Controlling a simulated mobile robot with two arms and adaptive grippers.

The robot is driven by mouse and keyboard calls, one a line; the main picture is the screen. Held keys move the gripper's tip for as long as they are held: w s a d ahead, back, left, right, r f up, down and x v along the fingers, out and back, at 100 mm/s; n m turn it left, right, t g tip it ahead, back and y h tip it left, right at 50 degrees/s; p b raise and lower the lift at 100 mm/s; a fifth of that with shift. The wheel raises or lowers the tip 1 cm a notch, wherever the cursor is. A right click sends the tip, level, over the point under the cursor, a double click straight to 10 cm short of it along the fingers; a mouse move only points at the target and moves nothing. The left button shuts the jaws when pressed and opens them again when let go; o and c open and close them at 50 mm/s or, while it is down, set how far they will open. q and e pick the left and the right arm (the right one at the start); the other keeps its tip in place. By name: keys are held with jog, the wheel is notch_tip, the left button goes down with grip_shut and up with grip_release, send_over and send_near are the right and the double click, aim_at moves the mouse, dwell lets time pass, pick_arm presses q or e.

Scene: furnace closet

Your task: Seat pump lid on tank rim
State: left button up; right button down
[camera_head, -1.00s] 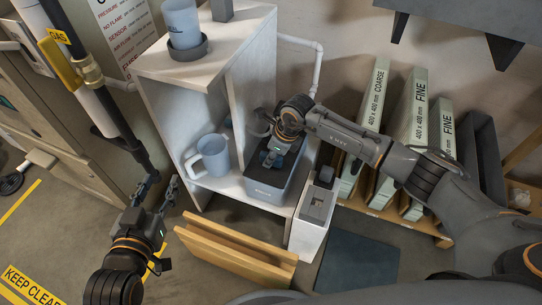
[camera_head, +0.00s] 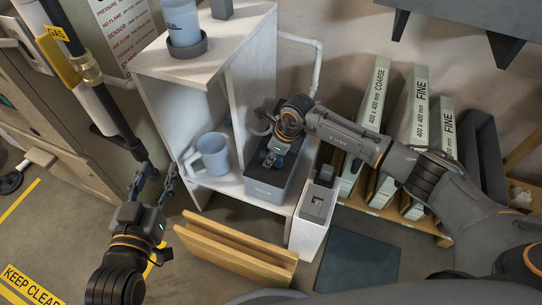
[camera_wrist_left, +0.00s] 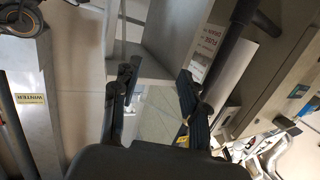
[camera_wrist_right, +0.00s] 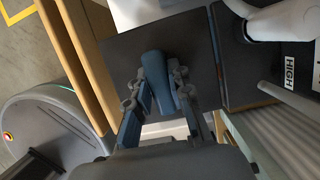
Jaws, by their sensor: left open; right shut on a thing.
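The tank (camera_head: 262,190) is a grey box with a small front label, standing on the white cabinet's lower shelf. The pump lid (camera_wrist_right: 190,45) shows in the right wrist view as a dark, flat panel with a blue-grey raised handle. My right gripper (camera_wrist_right: 160,88) is shut on that handle; in the head view my right gripper (camera_head: 271,157) is over the tank top. Fingers and wrist hide much of the lid, and I cannot tell whether it touches the rim all round. My left gripper (camera_head: 156,180) is open and empty, left of the cabinet; it also shows in the left wrist view (camera_wrist_left: 160,78).
A white box (camera_head: 311,218) stands at the tank's right. Wooden boards (camera_head: 237,252) are in front. Filters (camera_head: 411,125) line the right.

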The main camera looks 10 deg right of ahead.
jog(key=c, duration=1.1)
grip_release()
jog(key=shift+c, duration=0.2)
